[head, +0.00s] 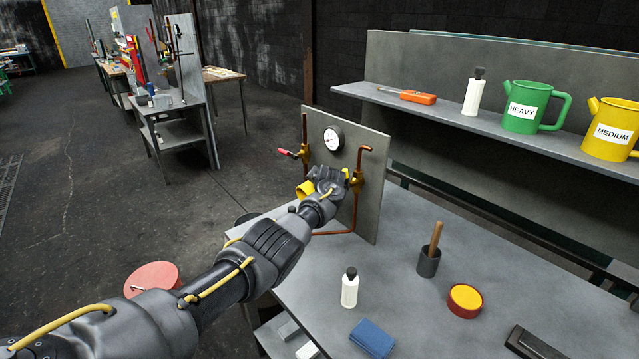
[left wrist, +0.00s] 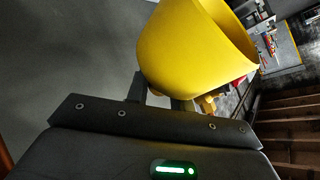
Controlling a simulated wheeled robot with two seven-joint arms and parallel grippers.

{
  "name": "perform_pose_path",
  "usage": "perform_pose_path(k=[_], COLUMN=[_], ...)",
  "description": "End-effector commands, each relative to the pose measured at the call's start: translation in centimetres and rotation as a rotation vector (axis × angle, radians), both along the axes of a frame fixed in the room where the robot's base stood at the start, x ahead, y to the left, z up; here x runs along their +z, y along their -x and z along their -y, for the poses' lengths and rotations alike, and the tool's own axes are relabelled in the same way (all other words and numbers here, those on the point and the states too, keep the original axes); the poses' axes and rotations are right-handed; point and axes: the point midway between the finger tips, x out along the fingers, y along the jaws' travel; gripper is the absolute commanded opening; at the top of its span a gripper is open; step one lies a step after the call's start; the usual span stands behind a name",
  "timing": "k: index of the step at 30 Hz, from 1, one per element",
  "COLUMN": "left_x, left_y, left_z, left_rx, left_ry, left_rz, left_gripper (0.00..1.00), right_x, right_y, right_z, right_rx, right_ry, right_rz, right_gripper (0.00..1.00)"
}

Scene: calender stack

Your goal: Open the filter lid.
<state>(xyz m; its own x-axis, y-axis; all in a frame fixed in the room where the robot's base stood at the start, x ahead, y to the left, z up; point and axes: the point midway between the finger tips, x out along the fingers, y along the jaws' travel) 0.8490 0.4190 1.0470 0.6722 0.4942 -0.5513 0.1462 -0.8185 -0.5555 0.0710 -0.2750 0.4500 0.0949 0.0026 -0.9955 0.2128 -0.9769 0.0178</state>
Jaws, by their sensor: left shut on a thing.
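The filter lid appears to be the yellow cup-shaped piece (head: 304,190) beside the front of the upright grey panel (head: 366,205). It fills the upper middle of the left wrist view (left wrist: 190,45), with its open rim to the upper right. My left gripper (head: 329,178) is shut on this yellow piece. The fingers are mostly hidden behind it in the wrist view. My gripper hides part of the piping, so I cannot tell whether the yellow piece touches a filter body. My right gripper is not in view.
The panel carries a gauge (head: 333,138), copper pipes and a red-handled valve (head: 288,153). On the grey table (head: 410,295) stand a white bottle (head: 349,288), a dark pot with a wooden handle (head: 429,262), a red-yellow tin (head: 465,300) and a blue block (head: 372,338).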

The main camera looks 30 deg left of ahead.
Motion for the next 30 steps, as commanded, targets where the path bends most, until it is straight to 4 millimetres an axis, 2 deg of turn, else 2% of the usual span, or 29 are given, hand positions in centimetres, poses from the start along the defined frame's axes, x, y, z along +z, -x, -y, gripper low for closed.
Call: perform_pose_path(k=[6,26,27,30], left_x=[-1.0,-1.7,-1.7,-1.7], left_y=[0.1,0.3,0.3,0.3], left_z=[0.5,0.8,0.8,0.7], left_rx=[-0.005,-0.006,-0.005,-0.004], left_ry=[0.003,0.007,0.007,0.007], left_rz=[-0.005,-0.017,-0.018,-0.018], left_gripper=[0.00,0.00,0.27,0.40], right_x=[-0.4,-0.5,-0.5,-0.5], right_y=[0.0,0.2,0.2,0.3], right_z=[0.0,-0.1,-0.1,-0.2], right_rx=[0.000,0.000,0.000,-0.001], right_ry=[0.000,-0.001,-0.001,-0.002], right_rz=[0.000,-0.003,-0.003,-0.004], right_gripper=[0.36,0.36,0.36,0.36])
